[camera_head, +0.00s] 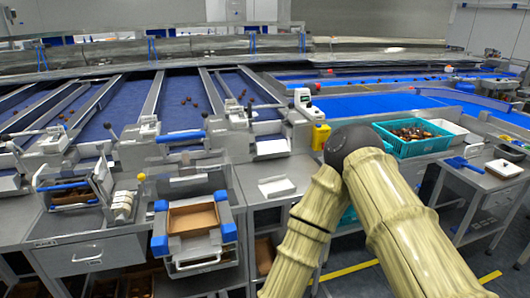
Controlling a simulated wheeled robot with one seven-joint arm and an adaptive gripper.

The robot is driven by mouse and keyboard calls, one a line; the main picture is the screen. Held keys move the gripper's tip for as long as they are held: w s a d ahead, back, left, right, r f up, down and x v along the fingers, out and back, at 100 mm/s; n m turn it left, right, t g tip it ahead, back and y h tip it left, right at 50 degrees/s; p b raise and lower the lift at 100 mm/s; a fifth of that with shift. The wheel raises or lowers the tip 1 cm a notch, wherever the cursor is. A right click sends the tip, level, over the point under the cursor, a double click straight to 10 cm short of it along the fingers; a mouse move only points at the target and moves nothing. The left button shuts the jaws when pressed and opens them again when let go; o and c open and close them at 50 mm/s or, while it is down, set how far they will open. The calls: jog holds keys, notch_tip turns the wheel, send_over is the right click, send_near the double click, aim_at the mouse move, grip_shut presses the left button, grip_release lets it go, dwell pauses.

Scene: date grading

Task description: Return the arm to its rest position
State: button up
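My arm shows as two thick beige ribbed links at the lower right of the head view. They rise from the bottom edge and meet at a dark rounded joint near the middle. My gripper is not in the picture, so I cannot see its fingers or whether it holds anything. The arm hides part of the steel counter and the floor behind it.
A teal crate (431,148) of dates stands right of my arm's joint. A brown box in a blue-cornered holder (159,246) is at lower centre. Blue sorting lanes (128,114) with scattered dates run behind. A side table (486,181) is at right, with yellow floor lines (347,270) below.

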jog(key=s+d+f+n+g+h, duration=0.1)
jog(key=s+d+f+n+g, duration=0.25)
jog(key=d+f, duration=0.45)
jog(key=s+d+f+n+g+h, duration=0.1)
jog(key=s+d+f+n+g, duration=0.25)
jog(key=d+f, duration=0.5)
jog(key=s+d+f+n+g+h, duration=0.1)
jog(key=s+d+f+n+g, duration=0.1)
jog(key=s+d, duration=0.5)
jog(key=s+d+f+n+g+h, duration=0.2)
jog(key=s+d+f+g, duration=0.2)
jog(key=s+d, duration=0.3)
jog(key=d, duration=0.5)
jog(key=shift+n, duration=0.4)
